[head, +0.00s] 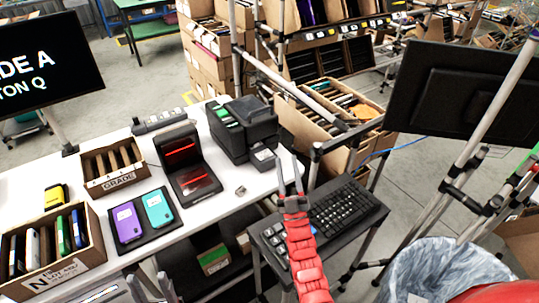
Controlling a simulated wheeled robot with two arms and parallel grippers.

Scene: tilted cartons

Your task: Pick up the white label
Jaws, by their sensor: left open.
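I cannot make out the white label for certain. A small pale patch (264,155) shows on the low dark device in front of the black printer (250,128). A small greyish object (240,190) lies on the white table (222,178) to the left of my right gripper. My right gripper (289,172), on the red arm, is open with its two grey fingers apart and nothing seen between them. It is just right of the device, near the table's right end. My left gripper (152,286) is at the lower left edge, partly cut off, open, with its grey fingers apart.
A black keyboard (340,212) on a stand is right of the red arm. The table holds a black case (187,170), a purple device (128,222), a teal device (158,209), and cardboard bins (112,168). A dark monitor (450,95) and poles crowd the right.

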